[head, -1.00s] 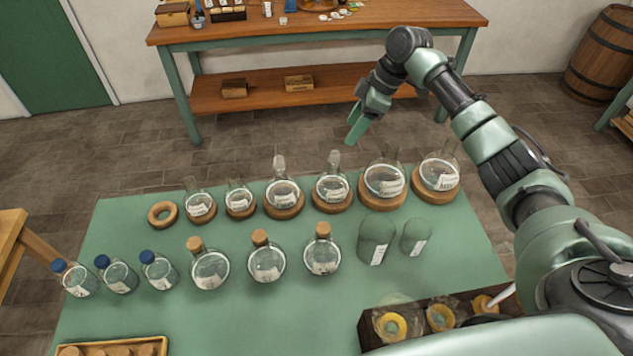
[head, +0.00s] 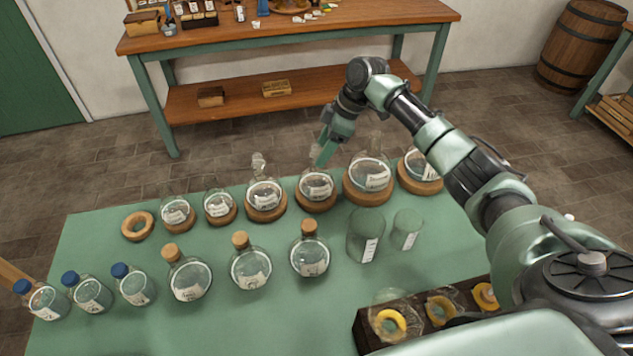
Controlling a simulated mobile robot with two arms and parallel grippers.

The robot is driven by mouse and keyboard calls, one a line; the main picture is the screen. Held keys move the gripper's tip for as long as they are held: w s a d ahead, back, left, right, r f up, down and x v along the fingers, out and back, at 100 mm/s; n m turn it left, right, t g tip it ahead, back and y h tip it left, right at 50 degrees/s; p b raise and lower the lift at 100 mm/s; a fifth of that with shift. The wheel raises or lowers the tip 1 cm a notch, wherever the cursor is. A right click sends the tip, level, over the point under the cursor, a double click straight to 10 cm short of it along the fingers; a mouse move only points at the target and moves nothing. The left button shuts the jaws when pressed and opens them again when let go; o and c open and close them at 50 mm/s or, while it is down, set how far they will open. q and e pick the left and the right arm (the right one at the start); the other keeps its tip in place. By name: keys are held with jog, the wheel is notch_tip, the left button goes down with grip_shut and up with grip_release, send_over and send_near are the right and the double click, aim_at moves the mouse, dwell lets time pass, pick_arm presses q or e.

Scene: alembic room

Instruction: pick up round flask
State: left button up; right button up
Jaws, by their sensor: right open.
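Several clear round flasks with white labels stand on cork rings in the back row of the green table. One round flask (head: 316,185) has its neck at my right gripper (head: 320,154). The gripper's green fingers point down and overlap this neck in the picture; I cannot tell whether they touch it. The fingers are open. To the right are a larger round flask (head: 369,176) and another (head: 421,166) partly behind my arm. To the left are a stoppered flask (head: 264,194) and two smaller flasks (head: 218,204) (head: 177,212). My left gripper is not in view.
Corked round flasks (head: 250,268), blue-capped bottles (head: 134,288) and two glass beakers (head: 365,238) fill the middle row. An empty cork ring (head: 123,229) lies at the back left. A dark wooden rack (head: 463,299) stands at the front right.

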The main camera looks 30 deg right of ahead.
aim_at(317, 154)
jog(key=shift+p+x, duration=0.45)
jog(key=shift+x, duration=1.5)
jog(key=shift+a+r, duration=0.1)
jog(key=shift+a, duration=0.05)
grip_shut()
jog(key=shift+w+r, duration=0.1)
